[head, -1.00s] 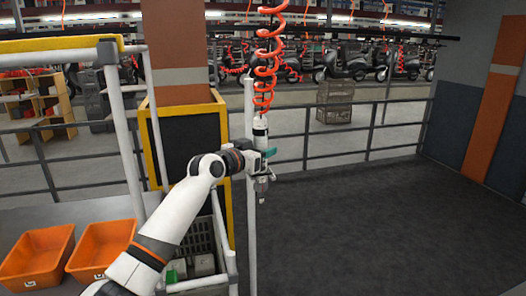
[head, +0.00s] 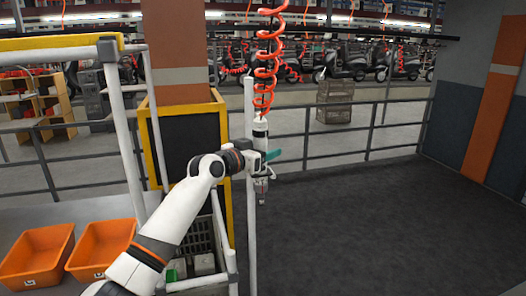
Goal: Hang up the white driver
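The white driver (head: 260,131) is upright below an orange coiled hose (head: 266,72), its top at the hose's lower end. A teal part (head: 271,155) sticks out to the right of its middle, and its thin tip points down. My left gripper (head: 261,168) is at the driver's middle, reaching in from the left. Its fingers are small and partly merged with the driver, so I cannot tell whether they are closed on it. My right gripper is out of view.
A white post (head: 249,230) stands right beside the driver. A yellow-framed dark board (head: 188,140) is behind my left arm. Orange bins (head: 38,257) and a grey crate (head: 199,240) are at lower left. The dark floor (head: 385,215) at right is clear.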

